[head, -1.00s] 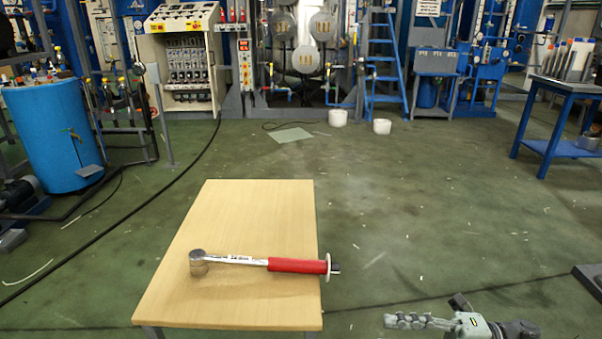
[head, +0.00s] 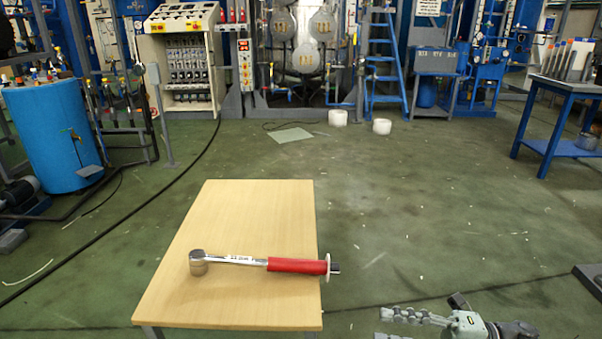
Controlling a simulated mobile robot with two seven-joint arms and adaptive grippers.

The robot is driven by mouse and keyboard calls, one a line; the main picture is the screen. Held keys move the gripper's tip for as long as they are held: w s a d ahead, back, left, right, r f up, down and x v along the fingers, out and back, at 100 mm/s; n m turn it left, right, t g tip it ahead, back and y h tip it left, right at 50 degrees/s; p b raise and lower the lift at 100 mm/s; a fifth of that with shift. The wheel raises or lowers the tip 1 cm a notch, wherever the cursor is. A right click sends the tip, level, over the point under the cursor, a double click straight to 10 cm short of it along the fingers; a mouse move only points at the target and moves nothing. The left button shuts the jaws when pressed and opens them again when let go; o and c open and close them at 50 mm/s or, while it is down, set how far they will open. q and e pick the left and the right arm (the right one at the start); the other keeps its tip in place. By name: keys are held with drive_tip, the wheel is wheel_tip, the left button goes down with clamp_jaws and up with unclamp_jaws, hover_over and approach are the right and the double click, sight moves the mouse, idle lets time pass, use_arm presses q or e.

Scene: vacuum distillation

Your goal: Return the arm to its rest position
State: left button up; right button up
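My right gripper (head: 400,325) is at the bottom right of the head view, over the floor and to the right of the table, apart from it. One finger shows along its length and a second piece shows at the picture's lower edge, with a gap between them. Nothing is seen between them. My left arm and gripper are not in view. A torque wrench (head: 295,265) with a red handle and metal head lies on the wooden table (head: 240,215), its handle end reaching past the table's right edge.
Green floor (head: 440,210) is open to the right of the table. A blue side table (head: 560,118) stands at the far right and a blue drum (head: 50,135) at the left. White buckets (head: 338,118) and a blue ladder (head: 384,70) are at the back. A dark cable crosses the floor at left.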

drive_tip(key=w+a+m+t+h, duration=0.2)
drive_tip(key=w+m+t+h, duration=0.3)
drive_tip(key=w+m+t, duration=0.4)
drive_tip(key=s+d+f+m+t+h, duration=0.1)
drive_tip(key=s+d+f+m+h, duration=0.1)
drive_tip(key=d+f+m+h, duration=0.95)
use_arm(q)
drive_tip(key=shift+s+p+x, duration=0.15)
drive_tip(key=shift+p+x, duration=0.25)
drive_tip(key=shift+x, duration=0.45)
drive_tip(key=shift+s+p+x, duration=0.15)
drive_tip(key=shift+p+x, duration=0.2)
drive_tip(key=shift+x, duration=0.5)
use_arm(e)
drive_tip(key=s+f+m+g+h, duration=0.1)
drive_tip(key=s+f+m+g, duration=0.2)
drive_tip(key=s, duration=0.4)
drive_tip(key=s+f+m+g+h, duration=0.1)
drive_tip(key=s+f+m+g, duration=0.2)
drive_tip(key=s, duration=0.4)
drive_tip(key=s+d+f+m+g+h, duration=0.1)
drive_tip(key=s+f+m+g, duration=0.2)
drive_tip(key=s, duration=0.4)
drive_tip(key=shift+s+f+m+g, duration=0.25)
drive_tip(key=shift+s+m+g, duration=0.1)
drive_tip(key=shift+m+g, duration=0.25)
